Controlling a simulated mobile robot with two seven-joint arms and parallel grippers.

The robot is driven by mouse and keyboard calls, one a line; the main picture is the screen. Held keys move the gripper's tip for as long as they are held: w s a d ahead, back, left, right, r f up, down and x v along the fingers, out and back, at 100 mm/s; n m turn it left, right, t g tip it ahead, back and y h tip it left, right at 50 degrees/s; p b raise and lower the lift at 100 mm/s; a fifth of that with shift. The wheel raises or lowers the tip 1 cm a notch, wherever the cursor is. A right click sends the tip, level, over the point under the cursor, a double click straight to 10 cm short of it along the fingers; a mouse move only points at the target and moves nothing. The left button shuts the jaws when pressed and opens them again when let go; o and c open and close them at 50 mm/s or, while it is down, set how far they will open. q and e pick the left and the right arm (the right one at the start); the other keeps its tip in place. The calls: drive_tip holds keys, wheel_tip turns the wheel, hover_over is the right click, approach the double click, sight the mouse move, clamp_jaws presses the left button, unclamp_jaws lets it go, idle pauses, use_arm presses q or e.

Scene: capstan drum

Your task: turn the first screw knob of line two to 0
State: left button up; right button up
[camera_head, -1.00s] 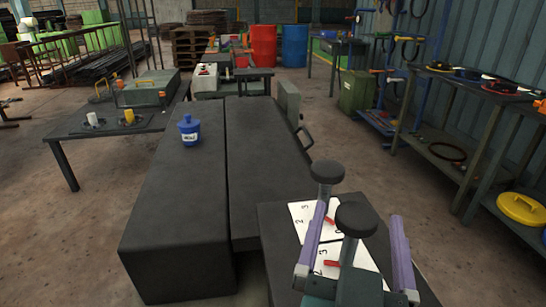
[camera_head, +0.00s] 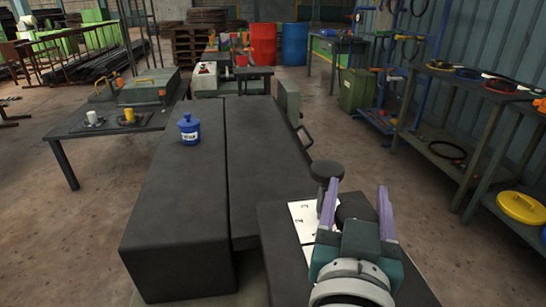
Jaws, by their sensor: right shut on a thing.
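Two dark screw knobs with round caps stand on white sheets with printed digits (camera_head: 303,222) on a dark table at the lower right. The far knob (camera_head: 326,170) stands free, just beyond my right gripper. My right gripper (camera_head: 357,203) has purple fingers on either side of the near knob (camera_head: 352,209) and is shut on it. The gripper's teal body and wrist hide the near sheet, the red pointer and most of the near knob. I cannot read that knob's setting. My left gripper is out of view.
A dark two-part bench (camera_head: 180,215) bears a blue jar (camera_head: 189,129). A grey cabinet with a handle (camera_head: 289,103) stands behind the knobs. Shelves with a yellow lid (camera_head: 521,208) stand at the right. The floor between is open.

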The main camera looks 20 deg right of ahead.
drive_tip(key=c, duration=0.7)
drive_tip(key=shift+c, duration=0.2)
